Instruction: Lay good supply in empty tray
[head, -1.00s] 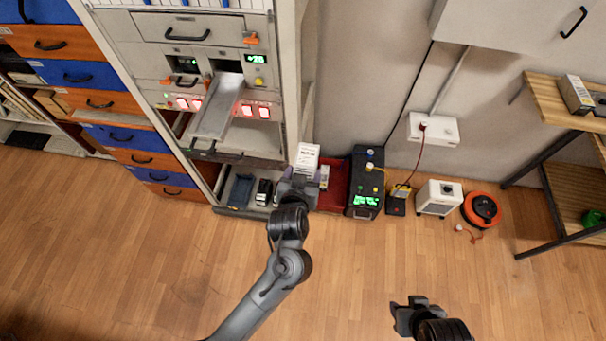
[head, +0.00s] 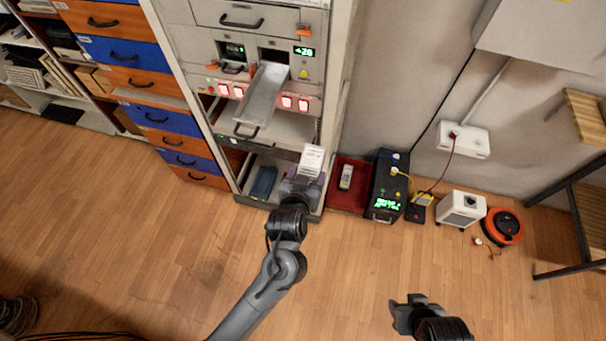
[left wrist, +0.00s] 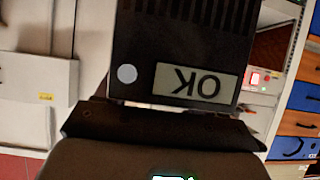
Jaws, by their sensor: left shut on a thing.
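My left gripper (head: 298,186) is shut on a supply unit (head: 312,161) in front of the rack's lower right corner. In the head view the unit shows a pale printed face. In the left wrist view the supply unit (left wrist: 185,55) is a dark box with vent slots, a round light spot and a label reading OK, seen reversed. A long, empty metal tray (head: 262,95) sticks out of the rack, tilted down toward the front, above and left of the gripper. My right gripper (head: 418,306) is low over the floor, away from objects; its jaw opening is unclear.
The rack (head: 332,90) has lit red switches and a green +26 display. A black box with green display (head: 384,190), a white box (head: 460,209) and an orange reel (head: 502,226) follow.

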